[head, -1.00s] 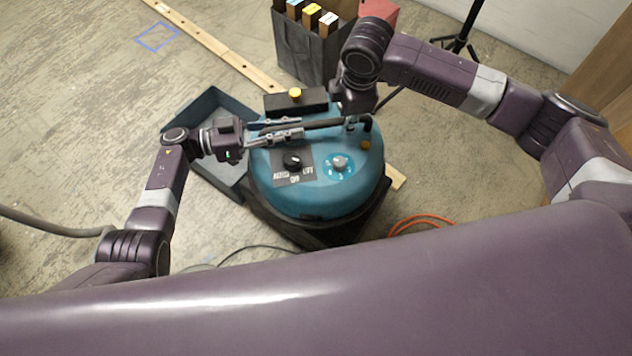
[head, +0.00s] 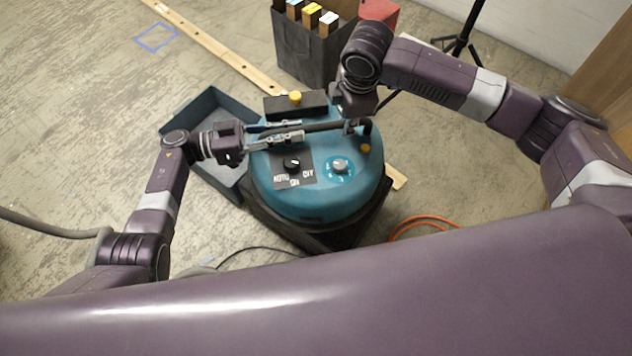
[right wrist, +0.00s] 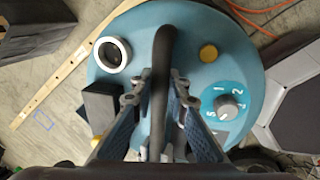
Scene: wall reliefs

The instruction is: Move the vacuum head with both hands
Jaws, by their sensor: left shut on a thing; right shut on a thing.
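The vacuum head (head: 325,200) is a teal dome with a black handle bar across its top, a black switch plate and a blue dial. It sits over a dark square base in the head view. My left gripper (head: 301,133) is shut on the left part of the handle. My right gripper (head: 352,124) is shut on the right part of the handle, its fingertips partly hidden by the wrist. In the right wrist view, the fingers of this gripper (right wrist: 158,105) lie either side of the black bar, above the teal dome (right wrist: 215,85).
A dark open tray (head: 207,108) lies on the floor left of the vacuum. A dark bag (head: 305,52) with several boxes stands behind it. A wooden strip (head: 222,52), an orange hose (head: 420,222) and a tripod (head: 461,42) are nearby. The floor at far left is mostly clear.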

